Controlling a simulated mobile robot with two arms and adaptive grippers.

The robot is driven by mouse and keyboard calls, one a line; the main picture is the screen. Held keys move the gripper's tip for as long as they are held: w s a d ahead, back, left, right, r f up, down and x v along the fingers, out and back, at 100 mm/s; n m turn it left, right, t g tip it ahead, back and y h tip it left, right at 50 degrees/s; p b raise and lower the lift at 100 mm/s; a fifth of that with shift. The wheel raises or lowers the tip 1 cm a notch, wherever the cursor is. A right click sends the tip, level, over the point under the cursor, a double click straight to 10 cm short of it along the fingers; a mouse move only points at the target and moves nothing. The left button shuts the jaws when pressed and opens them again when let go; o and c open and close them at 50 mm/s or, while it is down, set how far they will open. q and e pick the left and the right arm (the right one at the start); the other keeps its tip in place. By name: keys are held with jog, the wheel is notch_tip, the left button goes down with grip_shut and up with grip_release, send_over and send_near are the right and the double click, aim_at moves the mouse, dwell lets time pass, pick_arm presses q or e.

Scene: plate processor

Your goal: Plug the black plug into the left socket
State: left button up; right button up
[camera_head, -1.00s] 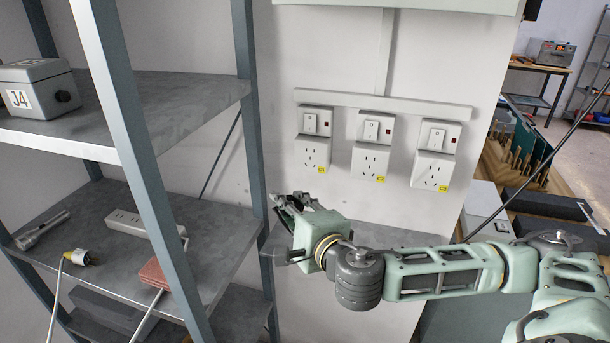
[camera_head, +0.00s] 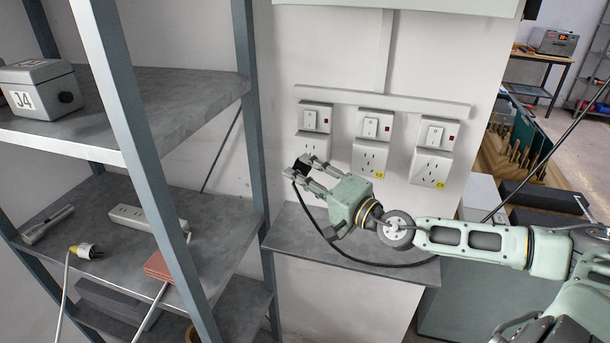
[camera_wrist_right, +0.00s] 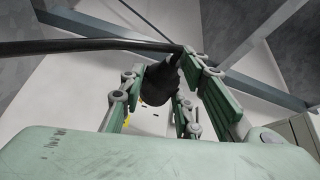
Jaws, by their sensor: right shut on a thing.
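The black plug (camera_head: 300,168) is between the fingers of my right gripper (camera_head: 304,177), which is shut on it. It also shows in the right wrist view as a dark round body (camera_wrist_right: 159,84) between the green fingers. A black cable (camera_head: 345,260) runs from it, over the small grey shelf. The left socket (camera_head: 313,147) is on the wall, just above and behind the plug in the head view. Its lower part is partly hidden by the plug and fingers. I cannot tell whether the plug touches it. My left gripper is not in view.
Two more sockets, the middle one (camera_head: 372,158) and the right one (camera_head: 431,167), are on the wall. A metal rack (camera_head: 230,240) on the left holds a grey box (camera_head: 40,88), a power strip (camera_head: 140,218) and a yellow-white plug (camera_head: 88,251). A small shelf (camera_head: 290,240) is below.

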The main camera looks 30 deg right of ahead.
aim_at(310, 174)
jog(key=shift+w+d+f+b, duration=0.1)
jog(key=shift+w+d+b, duration=0.5)
jog(key=shift+b, duration=0.3)
jog(key=shift+w+d+b, duration=0.6)
jog(key=shift+d+b, duration=0.1)
jog(key=shift+d, duration=0.15)
jog(key=shift+r, duration=0.2)
jog(key=shift+p, duration=0.7)
jog(key=shift+p, duration=0.35)
jog(key=shift+w+d+b, duration=0.35)
jog(key=shift+d+b, duration=0.1)
jog(key=shift+b, duration=0.05)
